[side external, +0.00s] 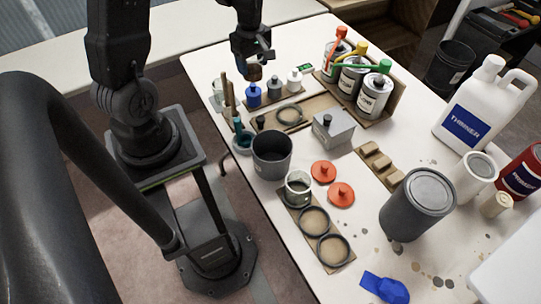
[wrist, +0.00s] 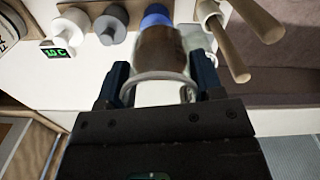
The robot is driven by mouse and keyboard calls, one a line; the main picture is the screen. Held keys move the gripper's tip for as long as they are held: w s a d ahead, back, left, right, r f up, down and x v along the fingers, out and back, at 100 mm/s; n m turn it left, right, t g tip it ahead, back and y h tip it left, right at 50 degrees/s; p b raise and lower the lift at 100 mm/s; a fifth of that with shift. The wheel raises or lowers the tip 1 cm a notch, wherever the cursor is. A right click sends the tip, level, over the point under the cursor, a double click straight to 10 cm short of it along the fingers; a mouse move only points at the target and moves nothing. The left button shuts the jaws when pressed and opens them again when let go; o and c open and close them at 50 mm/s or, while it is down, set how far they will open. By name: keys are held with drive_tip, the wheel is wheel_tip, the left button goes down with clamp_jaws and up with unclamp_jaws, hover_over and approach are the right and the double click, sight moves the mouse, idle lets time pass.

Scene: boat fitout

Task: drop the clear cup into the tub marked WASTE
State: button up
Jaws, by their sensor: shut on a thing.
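My gripper (side external: 254,62) is at the back left of the table, above the row of small bottles. It is shut on a see-through, brownish cup (wrist: 160,48) with a pale rim; the cup is between the fingers in the wrist view. Another clear cup (side external: 298,190) stands in a ring of the brown holder at the near edge. An open dark grey tub (side external: 272,158) stands on the table's left side, in front of and well apart from my gripper. A dark bin (side external: 451,66) with a pale label is at the back right. I cannot read WASTE on either.
Blue, grey and white small bottles (side external: 275,89) stand under my gripper. Wooden handles (wrist: 235,40) rise close beside it. Red lids (side external: 341,194), a grey box (side external: 333,131) and a large grey can (side external: 416,205) occupy the table.

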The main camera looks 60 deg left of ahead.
drive_tip(key=s+d+r, duration=0.3)
drive_tip(key=d, duration=0.9)
drive_tip(key=s+d+r, duration=0.2)
drive_tip(key=s+d, duration=0.1)
drive_tip(key=d, duration=0.9)
drive_tip(key=shift+a+f, duration=0.15)
drive_tip(key=shift+f, duration=1.2)
drive_tip(key=shift+a+f, duration=0.1)
drive_tip(key=shift+f, duration=1.2)
drive_tip(key=o, duration=1)
drive_tip(key=shift+o, duration=0.2)
wheel_tip(320, 180, up, 14)
